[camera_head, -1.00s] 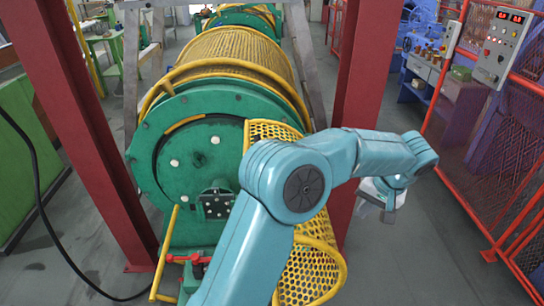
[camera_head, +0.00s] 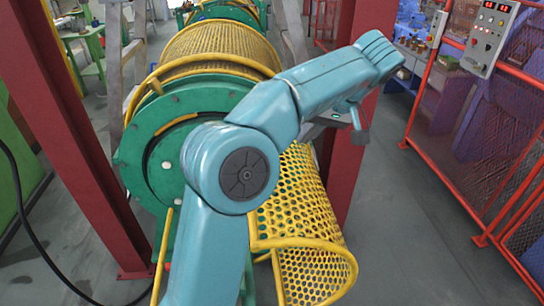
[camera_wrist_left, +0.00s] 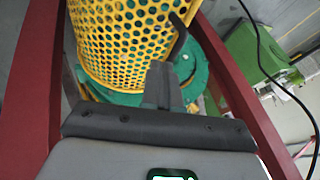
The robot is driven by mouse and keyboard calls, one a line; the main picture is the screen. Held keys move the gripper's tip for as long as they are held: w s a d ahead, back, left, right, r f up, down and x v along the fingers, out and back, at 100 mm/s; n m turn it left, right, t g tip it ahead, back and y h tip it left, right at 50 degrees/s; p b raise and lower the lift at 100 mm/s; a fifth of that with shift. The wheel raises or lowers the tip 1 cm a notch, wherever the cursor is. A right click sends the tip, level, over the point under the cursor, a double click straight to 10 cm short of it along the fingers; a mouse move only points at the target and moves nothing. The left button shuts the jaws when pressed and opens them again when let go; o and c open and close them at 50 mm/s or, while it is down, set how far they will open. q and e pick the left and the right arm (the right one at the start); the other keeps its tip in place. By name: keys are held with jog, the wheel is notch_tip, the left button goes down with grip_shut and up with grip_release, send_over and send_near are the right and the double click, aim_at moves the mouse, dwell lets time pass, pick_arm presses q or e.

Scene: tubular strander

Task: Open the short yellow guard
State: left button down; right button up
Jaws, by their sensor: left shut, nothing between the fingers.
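The short yellow guard (camera_head: 298,205) is a curved, perforated yellow sheet with a tubular rim. It hangs at the right front of the green machine end, and my left arm hides its upper part in the head view. In the wrist view, its perforated surface (camera_wrist_left: 125,40) fills the upper left, just beyond the fingers. My left gripper (camera_head: 360,128) is shut and empty, to the upper right of the guard in the head view, by the red post. Its fingers also show in the wrist view (camera_wrist_left: 165,84); I cannot tell whether they touch the guard. My right gripper is out of view.
The green machine end (camera_head: 150,155) and a long yellow mesh guard (camera_head: 215,45) lie behind my arm. Red posts stand left (camera_head: 85,150) and right (camera_head: 350,170). An orange fence (camera_head: 470,120) with a control box (camera_head: 490,35) is at right. Floor between post and fence is clear.

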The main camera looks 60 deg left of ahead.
pick_arm(q)
jog(key=x, duration=0.3)
jog(key=s+x, duration=0.1)
jog(key=x, duration=0.4)
jog(key=shift+s+a+f, duration=0.15)
jog(key=shift+s+a, duration=0.05)
jog(key=shift+s, duration=0.25)
jog(key=shift+s+a+f, duration=0.1)
jog(key=shift+s, duration=0.25)
jog(key=shift+s+a+f, duration=0.1)
jog(key=shift+s+a, duration=0.05)
jog(key=shift+s, duration=0.2)
jog(key=shift+w, duration=0.15)
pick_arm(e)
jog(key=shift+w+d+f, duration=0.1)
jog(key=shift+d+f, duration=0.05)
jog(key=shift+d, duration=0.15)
pick_arm(q)
jog(key=shift+f, duration=0.1)
